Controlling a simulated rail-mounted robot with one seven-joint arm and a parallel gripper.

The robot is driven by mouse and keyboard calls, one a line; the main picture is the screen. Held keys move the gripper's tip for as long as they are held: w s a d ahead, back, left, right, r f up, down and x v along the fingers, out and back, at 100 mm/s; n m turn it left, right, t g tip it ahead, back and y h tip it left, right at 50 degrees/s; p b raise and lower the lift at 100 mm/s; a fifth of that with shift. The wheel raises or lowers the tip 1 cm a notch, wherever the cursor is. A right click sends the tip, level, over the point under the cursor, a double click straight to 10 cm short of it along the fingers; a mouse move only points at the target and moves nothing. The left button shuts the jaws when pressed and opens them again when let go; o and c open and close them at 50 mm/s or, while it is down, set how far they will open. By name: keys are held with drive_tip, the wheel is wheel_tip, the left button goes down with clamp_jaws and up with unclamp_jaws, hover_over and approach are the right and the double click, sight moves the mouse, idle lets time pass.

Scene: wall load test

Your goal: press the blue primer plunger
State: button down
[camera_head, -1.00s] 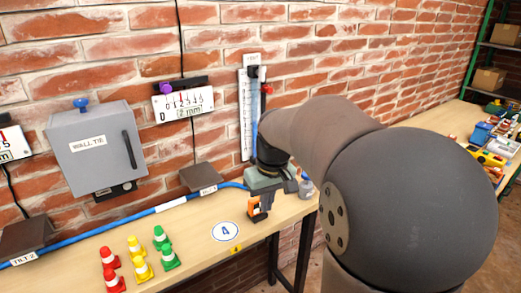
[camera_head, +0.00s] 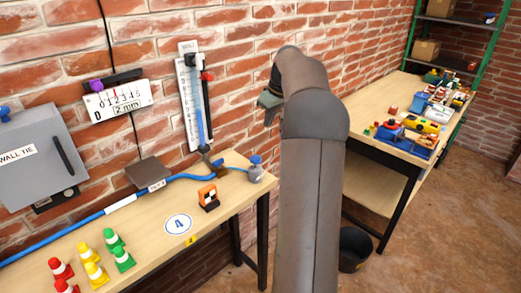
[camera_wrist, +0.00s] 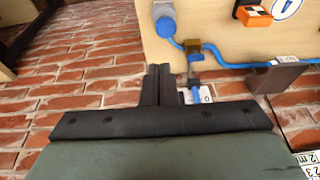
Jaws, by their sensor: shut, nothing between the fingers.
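A small grey bottle-like body (camera_head: 255,176) stands at the right end of the near bench, with a blue round cap (camera_head: 255,160) on top that looks like the primer plunger. In the wrist view the blue cap (camera_wrist: 165,26) shows at the top, seen from above, near the bench edge. My gripper (camera_head: 268,114) is in the air by the brick wall, above and apart from the cap, its tips small in this view. In the wrist view my gripper (camera_wrist: 160,72) has its dark fingers together and empty, below the cap in the picture.
A blue tube (camera_head: 190,177) runs along the bench (camera_head: 150,210) to a brass fitting (camera_head: 218,167) below the wall gauge (camera_head: 190,100). An orange-black device (camera_head: 208,197) and several small cones are nearby. A second bench with a blue tray (camera_head: 405,140) stands right.

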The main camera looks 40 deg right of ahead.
drive_tip(key=p, duration=0.2)
approach(259, 157)
drive_tip(key=x, duration=0.5)
drive_tip(key=shift+w+a+f, duration=0.1)
drive_tip(key=shift+w+f, duration=0.05)
drive_tip(key=shift+w, duration=0.05)
drive_tip(key=shift+f, duration=0.55)
wheel_tip(259, 157, down, 3)
drive_tip(key=shift+f+b, duration=0.15)
drive_tip(key=shift+b, duration=1.05)
drive_tip(key=shift+a, duration=0.1)
